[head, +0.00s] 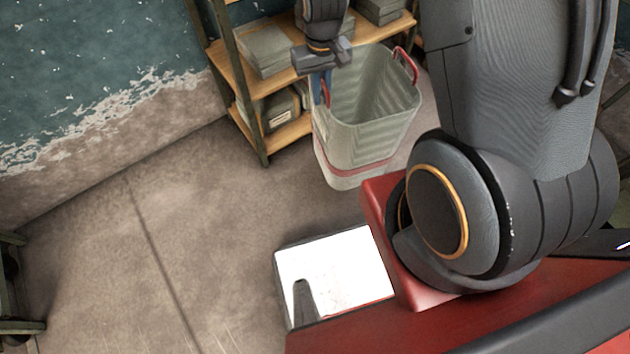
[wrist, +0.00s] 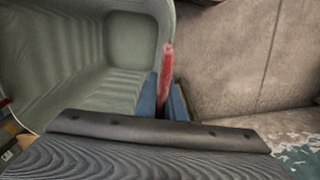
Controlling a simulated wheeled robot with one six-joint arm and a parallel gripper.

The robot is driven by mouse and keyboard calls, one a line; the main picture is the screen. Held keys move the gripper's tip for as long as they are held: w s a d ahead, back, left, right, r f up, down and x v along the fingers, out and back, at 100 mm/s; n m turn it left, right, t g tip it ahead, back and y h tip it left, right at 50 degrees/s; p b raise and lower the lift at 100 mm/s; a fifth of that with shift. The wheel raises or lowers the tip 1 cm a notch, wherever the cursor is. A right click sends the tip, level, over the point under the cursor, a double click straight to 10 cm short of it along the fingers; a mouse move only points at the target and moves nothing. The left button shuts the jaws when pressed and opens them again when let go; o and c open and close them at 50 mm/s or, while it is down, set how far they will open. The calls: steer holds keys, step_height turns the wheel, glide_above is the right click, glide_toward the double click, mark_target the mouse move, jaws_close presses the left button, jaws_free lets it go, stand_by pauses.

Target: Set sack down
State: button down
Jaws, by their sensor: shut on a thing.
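The sack (head: 365,115) is a tall grey-green open container with red handles and a red band near its base. It hangs nearly upright, slightly tilted, in front of the shelf in the head view. I cannot tell whether its base touches the floor. My gripper (head: 322,88) is shut on the red handle at the sack's left rim. In the wrist view the blue fingers of my gripper (wrist: 166,98) sit on both sides of the red handle strap. The sack's inside (wrist: 85,60) looks empty there. The other red handle stands free at the far right rim.
A wooden shelf (head: 262,88) with grey stacks (head: 262,50) stands behind the sack, close to it. A white panel (head: 335,268) with a dark rim lies near my red base. The floor (head: 120,245) at left is clear.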

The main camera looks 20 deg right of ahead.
steer(key=w+a+f+n+b, duration=0.1)
steer(key=a+f+b, duration=0.2)
steer(key=f+b, duration=0.5)
steer(key=w+a+f+n+b, duration=0.1)
steer(key=w+a+f+b, duration=0.1)
steer(key=f+b, duration=0.7)
steer(key=w+a+f+n+b, duration=0.1)
steer(key=a+f+b, duration=0.3)
steer(key=f+b, duration=0.4)
steer(key=shift+w+f, duration=0.6)
steer(key=shift+w, duration=0.15)
steer(key=c, duration=1.8)
jaws_free()
steer(key=shift+f, duration=0.15)
steer(key=shift+c, duration=0.2)
